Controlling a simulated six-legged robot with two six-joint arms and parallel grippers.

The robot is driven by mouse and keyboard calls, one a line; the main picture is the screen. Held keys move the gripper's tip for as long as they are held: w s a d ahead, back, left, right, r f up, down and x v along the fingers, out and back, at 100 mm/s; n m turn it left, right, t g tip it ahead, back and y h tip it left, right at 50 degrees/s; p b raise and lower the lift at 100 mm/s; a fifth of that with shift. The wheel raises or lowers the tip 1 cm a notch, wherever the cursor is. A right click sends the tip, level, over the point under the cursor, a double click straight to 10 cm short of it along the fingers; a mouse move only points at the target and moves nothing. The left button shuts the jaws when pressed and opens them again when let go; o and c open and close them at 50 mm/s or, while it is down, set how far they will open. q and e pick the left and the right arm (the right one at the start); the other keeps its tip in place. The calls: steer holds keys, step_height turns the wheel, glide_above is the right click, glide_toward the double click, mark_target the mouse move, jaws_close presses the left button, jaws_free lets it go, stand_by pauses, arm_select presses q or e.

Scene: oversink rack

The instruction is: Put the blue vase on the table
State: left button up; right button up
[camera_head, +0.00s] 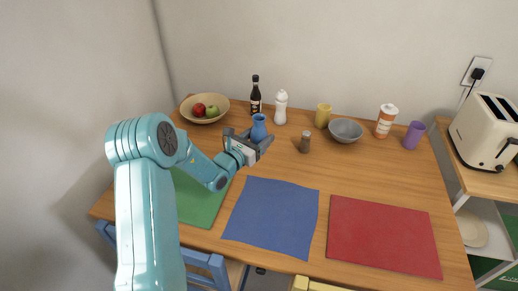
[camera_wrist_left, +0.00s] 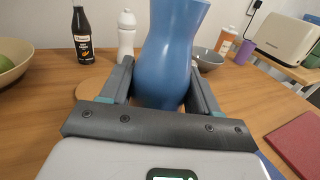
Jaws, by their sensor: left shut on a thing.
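The blue vase (camera_head: 258,128) is between the fingers of my left gripper (camera_head: 250,143), which is shut on it. In the left wrist view the vase (camera_wrist_left: 168,55) fills the middle, slightly tilted, with a finger of the gripper (camera_wrist_left: 160,95) on each side. Its base is partly hidden by the gripper. The vase is over the back part of the wooden table (camera_head: 375,170); I cannot tell whether its base touches the top. My right gripper is not in view.
A fruit bowl (camera_head: 223,103), dark bottle (camera_head: 255,97), white bottle (camera_head: 280,108), brown shaker (camera_head: 305,143), yellow cup (camera_head: 323,115), grey bowl (camera_head: 346,131), orange-white container (camera_head: 386,121) and purple cup (camera_head: 413,135) stand along the back. Green (camera_head: 200,200), blue (camera_head: 270,215) and red mats (camera_head: 383,236) lie in front.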

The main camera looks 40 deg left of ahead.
arm_select(q)
step_height(320, 180, up, 16)
steer(key=w+a, duration=0.2)
steer(key=a, duration=0.1)
steer(key=s+a+r+n+y+b, duration=0.1)
steer(key=s+a+n+y+b, duration=0.3)
steer(key=a, duration=1.2)
steer(key=s+a+f+g+y+b, duration=0.25)
steer(key=s+a+f+b, duration=0.2)
steer(key=s+a, duration=0.6)
steer(key=shift+n+y, duration=0.25)
steer(key=shift+n, duration=0.05)
steer(key=f+b, duration=0.1)
steer(key=f, duration=0.5)
steer(key=f+b, duration=0.1)
steer(key=f, duration=0.6)
steer(key=f+b, duration=0.2)
steer(key=f, duration=0.4)
steer(key=shift+s+d+f, duration=0.1)
steer(key=shift+s+f, duration=0.1)
steer(key=shift+s, duration=0.2)
steer(key=shift+d+r, duration=0.1)
